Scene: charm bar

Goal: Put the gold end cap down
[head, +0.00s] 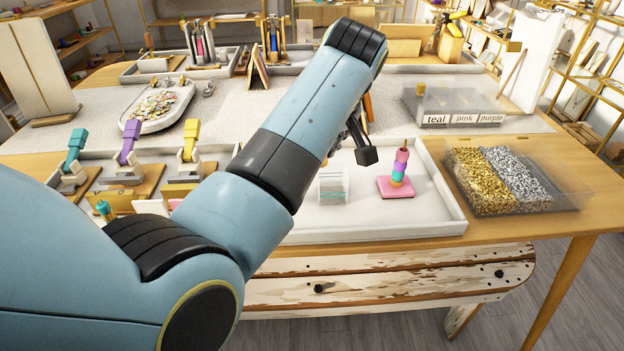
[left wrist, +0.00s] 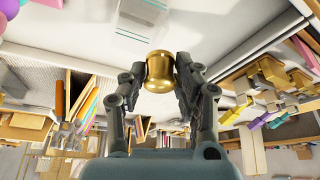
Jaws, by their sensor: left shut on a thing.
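In the left wrist view my left gripper (left wrist: 164,82) is shut on the gold end cap (left wrist: 160,70), a rounded, shiny gold piece between the two dark fingers. In the head view my left arm crosses the middle and hides the cap and most of the gripper; one dark finger shows above the white tray (head: 440,222). In that tray stand a clear box (head: 333,188) and, right of it, a pink square base (head: 396,193) with a stack of coloured beads (head: 399,168). My right gripper is not in view.
A clear bin of gold and silver beads (head: 505,180) is right of the tray. Behind it stands a clear box labelled teal, pink, purple (head: 460,105). Teal, purple and yellow clamp-like tools (head: 130,150) stand at left. The tray's front right is clear.

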